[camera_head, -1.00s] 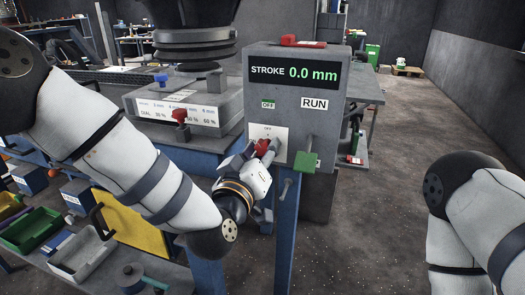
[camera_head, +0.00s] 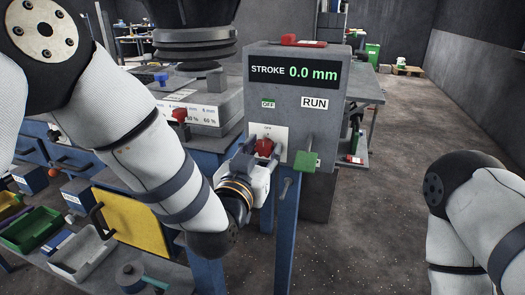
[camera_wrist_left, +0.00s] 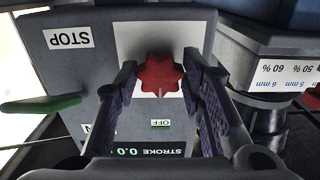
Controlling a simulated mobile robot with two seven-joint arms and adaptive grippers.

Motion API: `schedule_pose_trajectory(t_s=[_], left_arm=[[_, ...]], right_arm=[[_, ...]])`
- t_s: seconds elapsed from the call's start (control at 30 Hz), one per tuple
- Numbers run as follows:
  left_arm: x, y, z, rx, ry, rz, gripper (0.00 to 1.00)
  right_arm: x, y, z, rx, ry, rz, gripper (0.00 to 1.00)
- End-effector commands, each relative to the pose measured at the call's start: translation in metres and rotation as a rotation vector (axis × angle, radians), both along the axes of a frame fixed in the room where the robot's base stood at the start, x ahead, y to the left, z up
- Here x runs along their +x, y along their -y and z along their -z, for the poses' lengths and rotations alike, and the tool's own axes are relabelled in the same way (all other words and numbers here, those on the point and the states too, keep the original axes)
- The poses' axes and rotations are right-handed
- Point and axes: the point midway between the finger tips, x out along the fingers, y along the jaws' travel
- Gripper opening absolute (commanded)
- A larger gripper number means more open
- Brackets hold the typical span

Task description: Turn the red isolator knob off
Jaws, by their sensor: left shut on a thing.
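The red isolator knob (camera_head: 264,147) sits on a white plate (camera_head: 283,135) on the front of the grey control box (camera_head: 262,80). In the left wrist view the knob (camera_wrist_left: 161,74) shows as a lobed red shape between the two fingers. My left gripper (camera_head: 258,153) is at the knob, with one finger on each side of it, shut on it. The fingers hide part of the plate and its lettering. My right gripper is out of view; only part of my right arm shows at the right.
A green-handled lever (camera_head: 306,161) stands out from the box just right of the knob. The display (camera_head: 294,73) reads STROKE 0.0 mm, with a green OFF label and a RUN label below. Another red knob (camera_head: 179,115) is on the machine at left. Open floor lies right.

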Motion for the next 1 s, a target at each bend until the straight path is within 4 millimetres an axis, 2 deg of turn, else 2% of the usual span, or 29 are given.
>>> schedule_pose_trajectory(t_s=[0.47,0.5,0.57,0.87,1.0], left_arm=[[0.001,0.000,-0.002,0.009,0.007,-0.001,0.08],[0.001,0.000,-0.002,0.009,0.007,-0.001,0.43],[0.000,0.000,-0.001,0.010,0.006,-0.001,0.55],[-0.001,0.000,0.000,0.010,0.003,0.000,0.55],[-0.021,-0.007,0.000,0.011,0.001,0.000,0.55]], right_arm=[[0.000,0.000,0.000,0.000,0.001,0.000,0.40],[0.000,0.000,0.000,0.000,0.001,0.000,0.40],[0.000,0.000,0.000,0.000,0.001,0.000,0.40],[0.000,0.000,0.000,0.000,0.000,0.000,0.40],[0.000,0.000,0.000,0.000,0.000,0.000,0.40]])
